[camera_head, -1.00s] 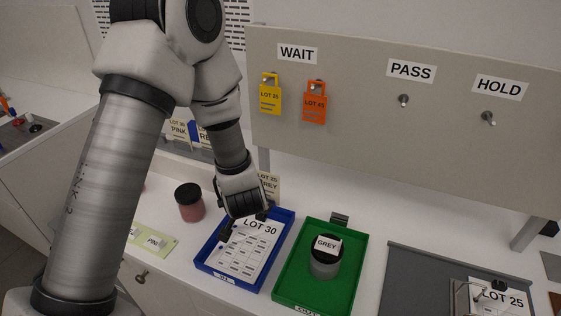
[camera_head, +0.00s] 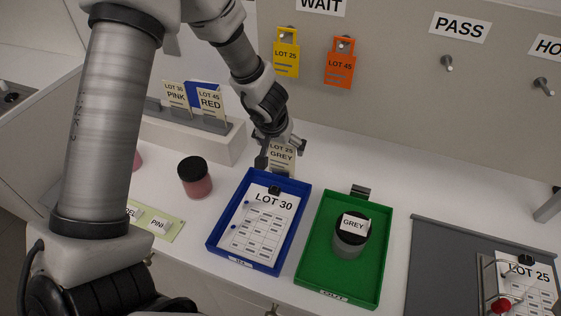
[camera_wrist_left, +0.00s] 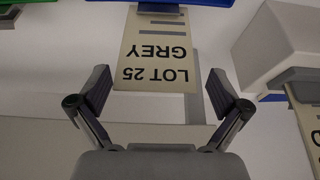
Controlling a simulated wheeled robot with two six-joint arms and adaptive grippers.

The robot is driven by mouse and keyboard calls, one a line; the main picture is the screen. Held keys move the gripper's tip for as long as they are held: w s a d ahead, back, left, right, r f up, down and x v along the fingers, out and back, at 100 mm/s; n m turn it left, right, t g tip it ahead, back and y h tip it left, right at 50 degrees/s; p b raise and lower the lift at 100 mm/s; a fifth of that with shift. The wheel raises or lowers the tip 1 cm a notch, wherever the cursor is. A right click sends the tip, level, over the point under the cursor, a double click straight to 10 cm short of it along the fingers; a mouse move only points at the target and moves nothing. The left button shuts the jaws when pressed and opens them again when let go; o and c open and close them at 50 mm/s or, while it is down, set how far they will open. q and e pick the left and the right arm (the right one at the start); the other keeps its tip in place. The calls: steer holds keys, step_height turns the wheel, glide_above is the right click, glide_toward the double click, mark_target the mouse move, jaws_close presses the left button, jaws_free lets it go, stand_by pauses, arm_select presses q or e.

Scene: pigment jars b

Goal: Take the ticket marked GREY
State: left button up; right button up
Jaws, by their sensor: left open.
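The ticket marked LOT 25 GREY (camera_head: 281,156) is a cream card standing upright behind the blue tray. In the left wrist view the same ticket (camera_wrist_left: 158,52) appears upside down, between and just beyond the fingertips. My left gripper (camera_head: 279,152) is open at the ticket, with one finger on each side; in the left wrist view the gripper (camera_wrist_left: 160,90) is empty and does not appear to touch the card. In the head view the fingers partly cover the ticket. My right gripper is not seen.
A rack (camera_head: 190,125) with LOT 30 PINK (camera_head: 175,96) and LOT 45 RED (camera_head: 210,102) tickets stands left of the gripper. The blue tray (camera_head: 219,226) and green tray (camera_head: 372,285) are in front. Yellow (camera_head: 286,60) and orange (camera_head: 339,70) tickets hang on the board above.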

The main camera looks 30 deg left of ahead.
arm_select(q)
steer(key=shift+s+d+r, duration=0.1)
steer(key=shift+d+r, duration=0.1)
steer(key=shift+d, duration=0.05)
steer(key=shift+c, duration=0.7)
steer(key=shift+s+d+r, duration=0.1)
steer(key=shift+d, duration=0.1)
steer(key=c, duration=0.4)
steer(key=shift+c, duration=0.8)
steer(key=shift+a+f, duration=0.2)
steer(key=shift+a, duration=0.05)
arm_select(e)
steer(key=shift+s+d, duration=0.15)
arm_select(q)
steer(key=shift+d, duration=0.1)
steer(key=shift+r, duration=0.2)
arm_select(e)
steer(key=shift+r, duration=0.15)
